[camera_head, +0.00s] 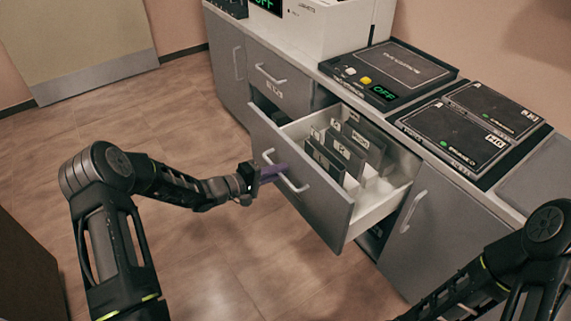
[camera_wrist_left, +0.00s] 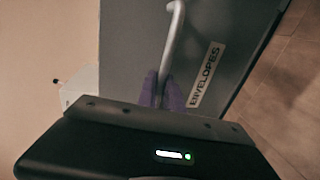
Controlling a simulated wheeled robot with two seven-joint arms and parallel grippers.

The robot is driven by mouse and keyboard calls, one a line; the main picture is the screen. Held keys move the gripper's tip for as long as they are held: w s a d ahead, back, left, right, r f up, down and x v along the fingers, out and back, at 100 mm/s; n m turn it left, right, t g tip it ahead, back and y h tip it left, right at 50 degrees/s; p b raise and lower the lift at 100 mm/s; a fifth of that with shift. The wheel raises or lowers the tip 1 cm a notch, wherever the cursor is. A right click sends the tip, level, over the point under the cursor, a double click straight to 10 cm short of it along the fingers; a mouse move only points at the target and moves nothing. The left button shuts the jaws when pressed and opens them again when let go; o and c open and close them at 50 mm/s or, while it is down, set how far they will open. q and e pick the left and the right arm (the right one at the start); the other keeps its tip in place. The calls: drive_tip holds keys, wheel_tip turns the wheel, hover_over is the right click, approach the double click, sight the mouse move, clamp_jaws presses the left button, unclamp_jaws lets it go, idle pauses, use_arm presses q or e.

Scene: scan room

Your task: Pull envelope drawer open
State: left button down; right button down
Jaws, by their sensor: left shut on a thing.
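The envelope drawer (camera_head: 300,187) is pulled out from the cabinet, with its grey front facing me and its white inside showing. Several dark labelled envelopes or folders (camera_head: 345,150) stand in it. Its handle (camera_head: 290,182) is a light curved bar on the front. My left gripper (camera_head: 273,172), with purple fingers, is shut on the handle. In the left wrist view the fingers (camera_wrist_left: 162,90) close around the handle (camera_wrist_left: 172,45), beside an "ENVELOPES" label (camera_wrist_left: 206,75). My right arm shows at the lower right, but its gripper is out of view.
Another drawer (camera_head: 270,75) and a cabinet door (camera_head: 424,215) flank the open drawer. A scanner-like device (camera_head: 388,72) and dark panels (camera_head: 470,125) lie on the counter. The floor (camera_head: 130,120) to the left is clear.

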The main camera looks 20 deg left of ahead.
use_arm(q)
drive_tip(key=f+p+v, duration=0.2)
drive_tip(key=p+v, duration=0.1)
drive_tip(key=v, duration=0.8)
drive_tip(key=shift+s+a+f, duration=0.15)
drive_tip(key=shift+s+f, duration=0.05)
drive_tip(key=shift+s, duration=0.1)
drive_tip(key=c, duration=1.5)
unclamp_jaws()
drive_tip(key=v, duration=0.7)
drive_tip(key=shift+s+a, duration=0.25)
drive_tip(key=shift+s, duration=0.05)
drive_tip(key=shift+r, duration=0.1)
